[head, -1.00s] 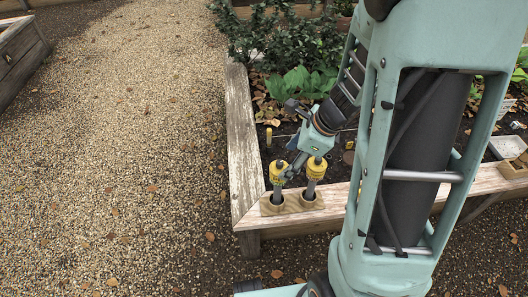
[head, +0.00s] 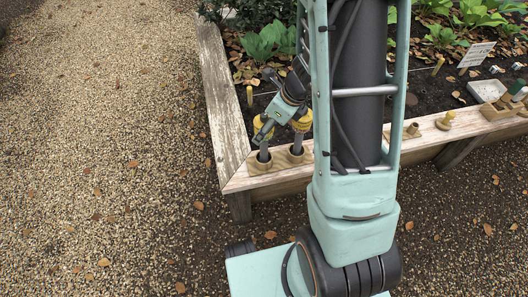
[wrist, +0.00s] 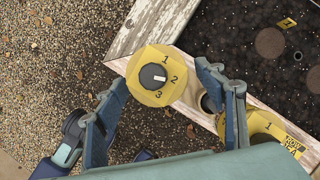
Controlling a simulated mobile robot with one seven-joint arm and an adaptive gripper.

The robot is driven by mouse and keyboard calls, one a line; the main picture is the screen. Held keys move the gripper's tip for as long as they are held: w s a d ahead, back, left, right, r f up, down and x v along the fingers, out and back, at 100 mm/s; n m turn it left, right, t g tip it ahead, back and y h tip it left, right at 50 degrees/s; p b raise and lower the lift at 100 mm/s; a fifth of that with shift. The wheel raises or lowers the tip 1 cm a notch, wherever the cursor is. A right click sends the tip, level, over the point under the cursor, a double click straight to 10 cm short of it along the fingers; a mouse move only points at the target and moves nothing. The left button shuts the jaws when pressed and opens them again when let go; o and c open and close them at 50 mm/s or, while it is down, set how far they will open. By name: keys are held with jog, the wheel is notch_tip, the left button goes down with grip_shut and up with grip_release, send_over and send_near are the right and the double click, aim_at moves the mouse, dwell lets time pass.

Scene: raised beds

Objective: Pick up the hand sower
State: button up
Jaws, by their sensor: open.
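Two yellow-headed tools stand upright in holes of a wooden holder at the bed's front left corner. The left one, a hand sower (head: 263,128), has a round yellow top with a dark dial and the numbers 1, 2 and 3 in the wrist view (wrist: 149,92). The right one (head: 303,122) shows a yellow top with a printed label in the wrist view (wrist: 272,128), partly covered by a finger. My gripper (wrist: 156,80) is open, with a finger on either side of the left sower's head. In the head view my gripper (head: 266,130) partly covers that head.
The wooden bed rim (head: 222,105) runs back and to the right around dark soil with plants. Further right on the rim are small wooden pegs (head: 446,121) and a tray (head: 488,90). Open gravel (head: 110,150) lies to the left.

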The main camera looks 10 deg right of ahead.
aim_at(264, 145)
jog(key=b+x, duration=0.1)
jog(key=x, duration=0.2)
